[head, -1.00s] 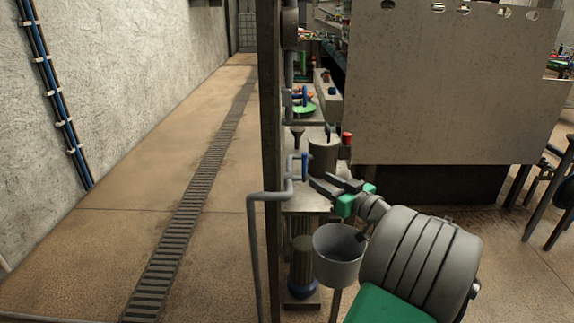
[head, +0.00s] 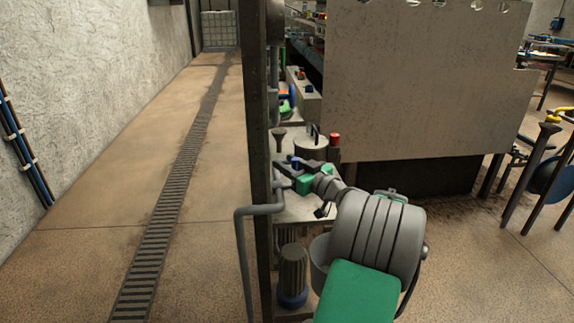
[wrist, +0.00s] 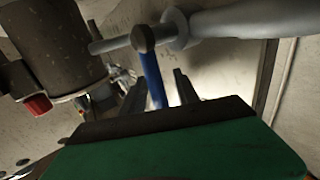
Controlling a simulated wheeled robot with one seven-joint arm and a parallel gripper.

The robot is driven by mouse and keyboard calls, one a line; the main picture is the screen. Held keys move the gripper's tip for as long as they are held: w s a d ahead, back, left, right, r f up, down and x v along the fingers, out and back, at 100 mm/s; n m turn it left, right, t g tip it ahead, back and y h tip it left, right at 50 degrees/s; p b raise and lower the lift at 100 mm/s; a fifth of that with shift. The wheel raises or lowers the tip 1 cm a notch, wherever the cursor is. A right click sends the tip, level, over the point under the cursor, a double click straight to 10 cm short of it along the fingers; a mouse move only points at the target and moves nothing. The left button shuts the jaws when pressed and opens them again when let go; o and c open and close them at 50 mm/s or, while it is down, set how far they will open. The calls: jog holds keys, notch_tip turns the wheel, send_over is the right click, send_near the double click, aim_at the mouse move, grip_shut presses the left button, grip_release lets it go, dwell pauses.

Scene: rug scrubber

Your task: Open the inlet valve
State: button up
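The inlet valve shows as a blue lever (wrist: 153,80) with a dark round knob on a grey pipe (wrist: 225,24) in the wrist view. In the head view only a small blue part of the lever (head: 296,159) shows beside my gripper (head: 288,166). In the wrist view, the two dark fingers of my gripper (wrist: 159,80) are apart, with the lever between them in the picture. I see a gap on each side of the lever, wider on the right. I cannot tell how deep the lever sits between the fingers.
A grey cylinder (head: 311,146) with a red knob (head: 334,139) stands behind my gripper. A motor (head: 293,270) sits below. A dark post (head: 257,200) and a bent grey pipe (head: 240,250) stand on the left. The floor left of the drain grate (head: 165,225) is clear.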

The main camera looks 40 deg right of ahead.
jog(key=shift+c, duration=0.5)
grip_shut()
dwell(0.9)
